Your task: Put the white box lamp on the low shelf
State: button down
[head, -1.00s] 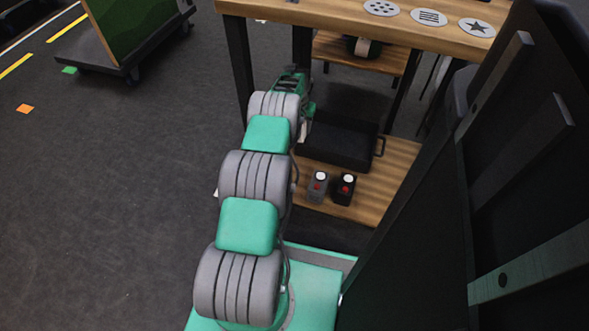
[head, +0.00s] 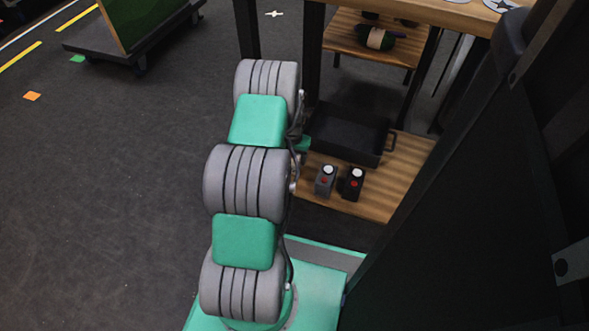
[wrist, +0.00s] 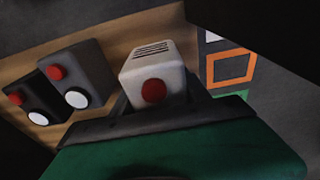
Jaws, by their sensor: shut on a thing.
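The white box lamp (wrist: 151,65) shows in the wrist view, with black stripes on one face and a red button on another. My gripper (wrist: 158,98) is shut on it; the green gripper body covers its lower end. In the wrist view the lamp appears beside the wooden low shelf, and I cannot tell whether it touches the shelf. In the head view the low shelf (head: 400,178) is partly clear, and my arm hides the lamp and most of the gripper.
A grey box (head: 325,181) and a black box (head: 351,184), each with a white knob and red button, stand on the low shelf's front. A black tray (head: 350,134) stands behind them. Table legs rise nearby. A dark panel fills the right side.

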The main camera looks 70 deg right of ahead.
aim_at(294, 153)
notch_tip(294, 153, down, 5)
jog(key=shift+d+f+b, duration=0.1)
jog(key=shift+f+b, duration=0.1)
jog(key=shift+b, duration=0.9)
jog(key=shift+r, duration=0.1)
jog(key=c, duration=0.5)
grip_release()
jog(key=shift+f, duration=0.2)
jog(key=shift+r, duration=0.1)
jog(key=r+p, duration=0.2)
jog(key=r, duration=0.2)
jog(key=a+r+p, duration=0.1)
jog(key=r+p, duration=0.1)
jog(key=r, duration=0.2)
jog(key=r+p, duration=0.2)
jog(key=r, duration=0.2)
jog(key=shift+a+r, duration=0.1)
jog(key=shift+a, duration=0.2)
